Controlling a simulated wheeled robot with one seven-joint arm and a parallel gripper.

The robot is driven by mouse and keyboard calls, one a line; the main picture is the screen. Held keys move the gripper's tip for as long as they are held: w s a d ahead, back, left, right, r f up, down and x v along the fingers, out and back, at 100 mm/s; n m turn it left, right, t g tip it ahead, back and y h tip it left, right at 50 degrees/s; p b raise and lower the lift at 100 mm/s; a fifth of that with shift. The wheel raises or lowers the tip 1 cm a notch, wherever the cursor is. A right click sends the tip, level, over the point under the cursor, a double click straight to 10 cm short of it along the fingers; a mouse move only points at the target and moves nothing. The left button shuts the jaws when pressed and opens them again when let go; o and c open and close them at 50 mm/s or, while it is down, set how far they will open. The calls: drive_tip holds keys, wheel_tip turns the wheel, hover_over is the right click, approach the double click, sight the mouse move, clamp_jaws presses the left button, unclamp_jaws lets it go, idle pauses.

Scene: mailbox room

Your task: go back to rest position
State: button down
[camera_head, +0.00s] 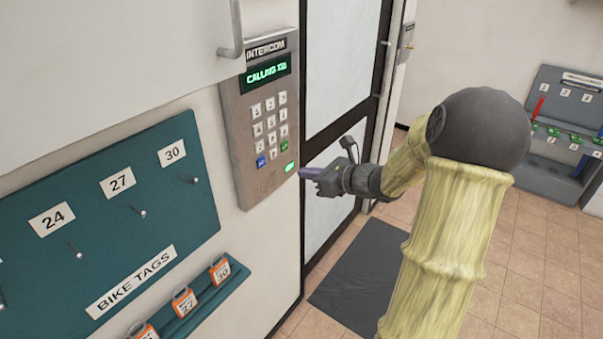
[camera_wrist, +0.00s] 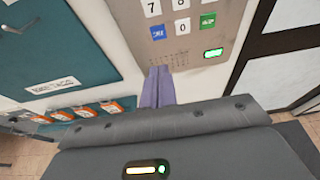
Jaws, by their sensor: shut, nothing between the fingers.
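My gripper (camera_head: 306,173) is shut and empty, its purple fingers pointing left at the lower part of the intercom panel (camera_head: 237,145). In the wrist view the shut fingers (camera_wrist: 158,72) show in front of the panel's lower edge, below the keypad. I cannot tell whether the fingertips touch the panel. The intercom screen (camera_head: 268,73) is lit green and appears to read a calling message. A small lit green button (camera_head: 291,167) is just above the fingertips; it also shows in the wrist view (camera_wrist: 213,53).
A teal bike tag board (camera_head: 110,215) with pegs and orange tags (camera_head: 184,301) on a ledge is on the wall at left. A glazed door (camera_head: 338,60) stands behind my gripper, above a dark floor mat (camera_head: 357,275). A grey rack (camera_head: 550,180) stands at far right. Tiled floor between is clear.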

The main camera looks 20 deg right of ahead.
idle(0.6)
drive_tip(key=s+a+f+n+g, duration=0.7)
drive_tip(key=s+a+n, duration=0.3)
drive_tip(key=n, duration=0.1)
drive_tip(key=s+f+n+g+h, duration=0.2)
drive_tip(key=s+n+h, duration=0.5)
drive_tip(key=n, duration=1.1)
drive_tip(key=s, duration=0.4)
drive_tip(key=shift+a+n+h, duration=0.25)
drive_tip(key=shift+n+h, duration=0.05)
drive_tip(key=shift+h, duration=0.1)
